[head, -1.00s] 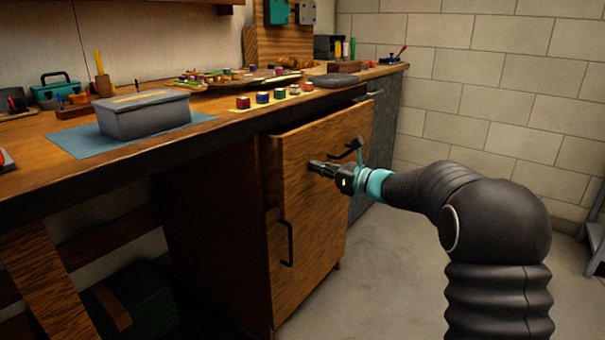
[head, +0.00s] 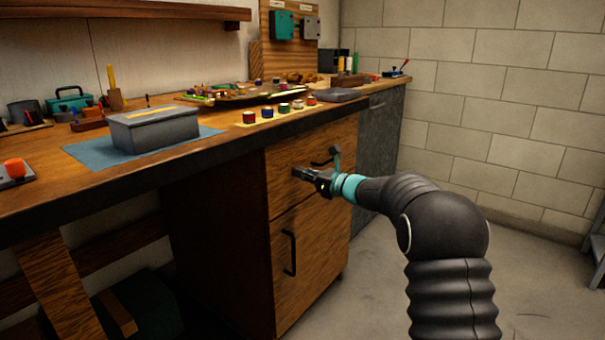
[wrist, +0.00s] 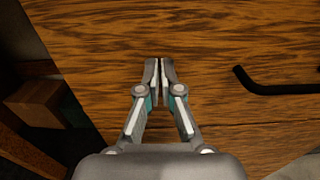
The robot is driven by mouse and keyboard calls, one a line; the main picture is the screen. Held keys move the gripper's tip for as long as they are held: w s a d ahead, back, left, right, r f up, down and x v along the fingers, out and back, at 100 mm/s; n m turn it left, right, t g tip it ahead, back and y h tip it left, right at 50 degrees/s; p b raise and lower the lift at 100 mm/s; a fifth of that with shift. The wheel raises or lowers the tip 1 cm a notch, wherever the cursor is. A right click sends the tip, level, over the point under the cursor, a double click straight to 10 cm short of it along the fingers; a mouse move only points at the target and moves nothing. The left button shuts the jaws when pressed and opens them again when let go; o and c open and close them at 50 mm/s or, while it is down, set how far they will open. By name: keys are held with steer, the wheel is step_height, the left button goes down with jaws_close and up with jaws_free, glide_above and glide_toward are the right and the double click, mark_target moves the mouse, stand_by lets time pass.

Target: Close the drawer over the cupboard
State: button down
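The wooden drawer (head: 288,152) sits under the worktop, above the cupboard door (head: 318,235). Its front looks flush with the door, with no open gap visible at its top. Its black handle (head: 322,162) is partly behind my gripper (head: 298,172). In the wrist view, the drawer front (wrist: 225,45) fills the upper part, and its black handle (wrist: 285,84) is at the right. My gripper (wrist: 160,66) is shut and empty, fingertips together at the drawer front, left of the handle. I cannot tell whether they touch it. The cupboard door has its own upright handle (head: 289,253).
The worktop (head: 110,205) holds a grey box (head: 155,130) on a blue mat and several small coloured pots (head: 268,112). A grey cabinet (head: 377,135) stands right of the cupboard. The floor (head: 365,300) in front is clear.

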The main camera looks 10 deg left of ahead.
steer(key=shift+a+r, duration=0.15)
steer(key=shift+a, duration=0.05)
steer(key=b+v, duration=0.2)
steer(key=v, duration=1.2)
steer(key=s+f+n+g+h, duration=0.35)
steer(key=s+f+n, duration=0.3)
steer(key=f, duration=0.45)
steer(key=s+d+f+n+g+h, duration=0.2)
steer(key=s+f+n+g+h, duration=0.15)
steer(key=s+n, duration=0.55)
steer(key=s+d+r+n+t+h, duration=0.1)
steer(key=s+d+r+n+h, duration=0.1)
steer(key=s, duration=0.8)
steer(key=s+d+r+n+t+h+p, duration=0.1)
steer(key=s+d+r+n+h, duration=0.2)
steer(key=s, duration=0.6)
steer(key=s+d+r+n+t+h+p, duration=0.1)
steer(key=s+d+r+n+h, duration=0.2)
steer(key=s+d, duration=0.3)
steer(key=shift+s+n, duration=0.45)
steer(key=shift+s, duration=1.85)
